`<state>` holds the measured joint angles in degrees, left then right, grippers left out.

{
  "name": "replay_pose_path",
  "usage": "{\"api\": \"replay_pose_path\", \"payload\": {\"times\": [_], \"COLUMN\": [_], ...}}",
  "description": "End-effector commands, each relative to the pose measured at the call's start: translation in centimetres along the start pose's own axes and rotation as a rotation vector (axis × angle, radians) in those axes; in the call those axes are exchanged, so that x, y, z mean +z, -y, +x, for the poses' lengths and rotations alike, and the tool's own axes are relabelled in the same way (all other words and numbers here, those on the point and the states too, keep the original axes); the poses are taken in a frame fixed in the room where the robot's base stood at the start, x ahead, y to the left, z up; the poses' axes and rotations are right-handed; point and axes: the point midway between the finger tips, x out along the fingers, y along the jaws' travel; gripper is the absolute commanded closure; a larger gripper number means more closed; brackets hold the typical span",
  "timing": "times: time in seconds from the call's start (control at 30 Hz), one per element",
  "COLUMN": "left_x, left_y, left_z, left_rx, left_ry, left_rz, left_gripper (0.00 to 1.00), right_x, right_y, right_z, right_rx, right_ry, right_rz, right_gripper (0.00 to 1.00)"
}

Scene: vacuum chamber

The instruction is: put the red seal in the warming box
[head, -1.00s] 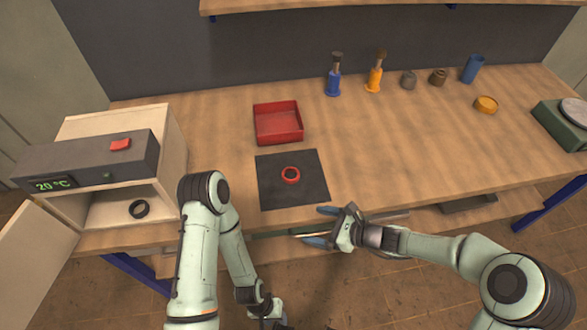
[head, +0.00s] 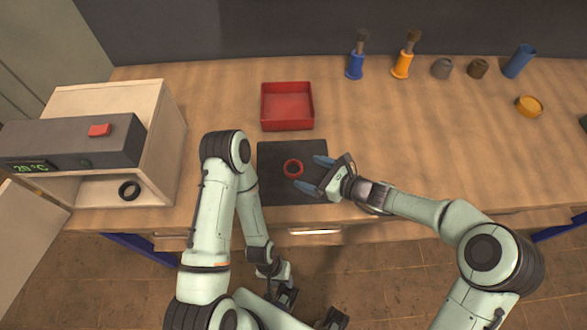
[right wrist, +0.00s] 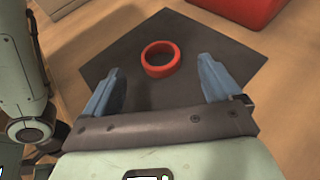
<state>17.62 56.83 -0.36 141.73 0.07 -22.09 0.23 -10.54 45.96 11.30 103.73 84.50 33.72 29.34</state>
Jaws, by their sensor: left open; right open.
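The red seal (head: 293,168) is a ring lying flat on the dark mat (head: 272,191). My right gripper (head: 308,174) is open over the mat's right part, its blue fingers pointing at the seal. In the right wrist view the seal (right wrist: 161,59) lies ahead of the two spread fingers (right wrist: 160,82), apart from both. The warming box (head: 165,130) stands at the left with its door (head: 22,235) open; a black ring (head: 129,190) lies inside. Its display reads 20 °C. My left gripper (head: 310,312) is open and empty, low in front of the table.
A red tray (head: 287,106) stands just behind the mat. A blue bottle (head: 356,65) and an orange bottle (head: 402,64) stand at the back, with small grey and brown pots, a blue cup (head: 518,61) and an orange dish (head: 529,106) farther right. The table's middle right is clear.

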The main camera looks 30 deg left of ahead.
Motion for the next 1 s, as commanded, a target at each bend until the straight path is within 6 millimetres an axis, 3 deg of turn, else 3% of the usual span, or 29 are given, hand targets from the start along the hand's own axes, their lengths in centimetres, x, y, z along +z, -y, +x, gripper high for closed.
{"api": "replay_pose_path", "payload": {"times": [0.17, 0.43, 0.73, 0.77, 0.9, 0.93, 1.0], "left_x": [0.0, 0.1, 0.1, 0.1, 0.1, 0.1, 0.1], "left_y": [0.1, 0.2, 0.2, 0.2, 0.2, 0.2, 0.2], "left_z": [0.2, 0.6, 0.6, 0.6, 0.6, 0.6, 0.6], "left_rx": [0.0, -0.001, -0.001, -0.001, -0.001, -0.001, -0.001], "left_ry": [0.0, 0.002, 0.002, 0.002, 0.002, 0.002, 0.002], "left_rz": [0.0, 0.0, 0.0, 0.0, 0.0, 0.0, 0.0], "left_gripper": [0.57, 0.57, 0.57, 0.57, 0.57, 0.57, 0.57], "right_x": [0.0, -0.2, -0.2, -0.2, -0.2, -0.2, -0.2], "right_y": [-0.1, -0.2, -0.1, -0.1, -0.1, -0.1, -0.1], "right_z": [1.3, 5.1, 5.7, 5.7, 5.6, 5.6, 5.6], "right_rx": [0.002, 0.001, -0.001, -0.001, -0.001, -0.001, -0.001], "right_ry": [0.001, 0.001, 0.001, 0.001, 0.0, 0.0, 0.001], "right_rz": [0.0, -0.002, -0.001, -0.001, -0.001, -0.001, -0.001], "right_gripper": [0.09, 0.09, 0.09, 0.15, 0.61, 0.68, 0.73]}}
